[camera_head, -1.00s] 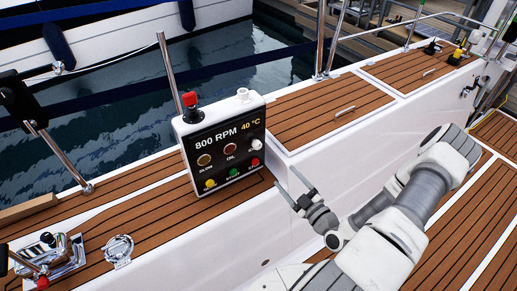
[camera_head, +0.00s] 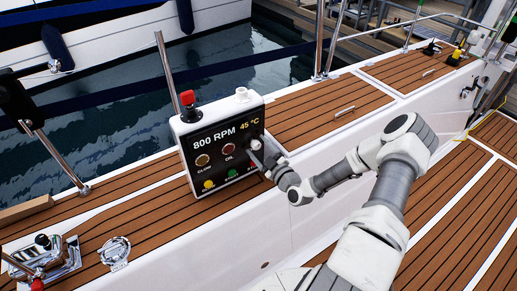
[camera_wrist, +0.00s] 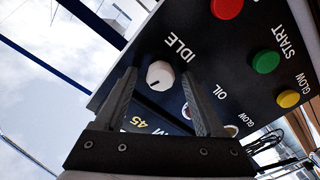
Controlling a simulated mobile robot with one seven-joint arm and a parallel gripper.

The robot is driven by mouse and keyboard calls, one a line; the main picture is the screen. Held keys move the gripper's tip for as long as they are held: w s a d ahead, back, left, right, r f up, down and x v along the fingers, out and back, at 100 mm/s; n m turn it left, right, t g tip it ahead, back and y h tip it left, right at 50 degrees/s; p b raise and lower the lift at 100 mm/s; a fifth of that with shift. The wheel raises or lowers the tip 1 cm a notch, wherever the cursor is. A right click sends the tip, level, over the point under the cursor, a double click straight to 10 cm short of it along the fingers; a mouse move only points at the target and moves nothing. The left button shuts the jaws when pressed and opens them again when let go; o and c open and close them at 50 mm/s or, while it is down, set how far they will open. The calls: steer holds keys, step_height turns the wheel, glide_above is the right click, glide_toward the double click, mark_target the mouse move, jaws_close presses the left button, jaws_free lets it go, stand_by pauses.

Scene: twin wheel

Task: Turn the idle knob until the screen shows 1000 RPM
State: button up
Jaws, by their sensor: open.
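The black control panel (camera_head: 218,165) stands on the deck edge, and its screen (camera_head: 219,137) reads 800 RPM and 45 °C. The white idle knob (camera_head: 256,143) is at the panel's right side. It also shows in the wrist view (camera_wrist: 160,75), with the word IDLE beside it and a small dark mark on its face. My gripper (camera_head: 259,156) is open in front of the panel. In the wrist view its two fingers (camera_wrist: 158,78) appear on either side of the knob, with gaps visible. I cannot tell how far the fingertips are from the panel face.
Glow and oil lamps (camera_head: 228,149) sit beside the knob. A red-topped lever (camera_head: 188,105) stands at the panel's left. Water lies behind.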

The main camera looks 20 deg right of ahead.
jaws_close()
stand_by(0.4)
